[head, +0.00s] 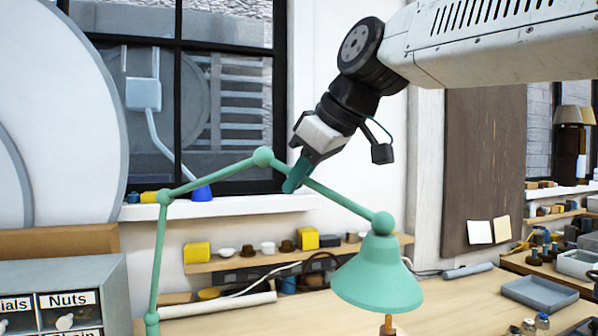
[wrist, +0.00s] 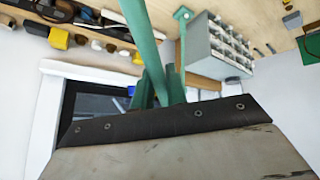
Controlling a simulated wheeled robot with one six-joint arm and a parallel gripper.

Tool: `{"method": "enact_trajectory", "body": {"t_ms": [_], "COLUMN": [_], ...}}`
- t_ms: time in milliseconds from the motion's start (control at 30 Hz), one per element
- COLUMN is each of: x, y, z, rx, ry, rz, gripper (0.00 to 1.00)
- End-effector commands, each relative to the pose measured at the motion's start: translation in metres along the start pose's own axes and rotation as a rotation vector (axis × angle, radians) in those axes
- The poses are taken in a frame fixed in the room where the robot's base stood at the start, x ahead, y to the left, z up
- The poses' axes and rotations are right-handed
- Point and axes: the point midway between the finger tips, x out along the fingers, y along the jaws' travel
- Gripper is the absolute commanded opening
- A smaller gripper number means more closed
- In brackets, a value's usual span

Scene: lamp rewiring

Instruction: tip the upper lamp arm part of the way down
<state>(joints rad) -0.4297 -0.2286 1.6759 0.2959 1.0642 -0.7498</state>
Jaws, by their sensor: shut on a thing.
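The green jointed lamp stands on the bench. Its upper arm (head: 340,200) slopes down to the right from a round joint (head: 262,157) to the bell-shaped shade (head: 378,275). My gripper (head: 297,174), with green fingers, is shut on this upper arm just right of that joint. In the wrist view the green lamp arm (wrist: 142,35) runs down between the fingers (wrist: 158,90); the fingertip contact is partly hidden. The lower lamp arm (head: 157,255) rises from the left and a middle link (head: 212,177) joins it to the round joint.
A drawer cabinet (head: 65,285) stands at the lower left. A shelf with small items (head: 245,262) runs along the wall behind the lamp, below the window sill (head: 235,205). A grey tray (head: 540,292) lies on the bench at right. The shade hangs over a small brass-coloured post (head: 387,325).

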Motion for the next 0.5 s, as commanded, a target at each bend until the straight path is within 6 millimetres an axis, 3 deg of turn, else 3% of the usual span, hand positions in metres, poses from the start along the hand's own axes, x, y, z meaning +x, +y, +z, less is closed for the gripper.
{"method": "enact_trajectory", "body": {"t_ms": [33,67,100,133,500], "x": [0.0006,0.0006,0.0005,0.0005,-0.0076], "y": [0.0001,0.0001,0.0002,0.0002,0.0004], "z": [0.0005,0.0005,0.0006,0.0006,0.0], "rx": [0.0,0.0,0.0,0.0,-0.001], "ry": [-0.003,-0.003,-0.003,-0.003,-0.001], "rz": [-0.001,-0.001,-0.001,0.0,0.001], "gripper": [0.0,0.2,0.31,0.35,0.35]}}
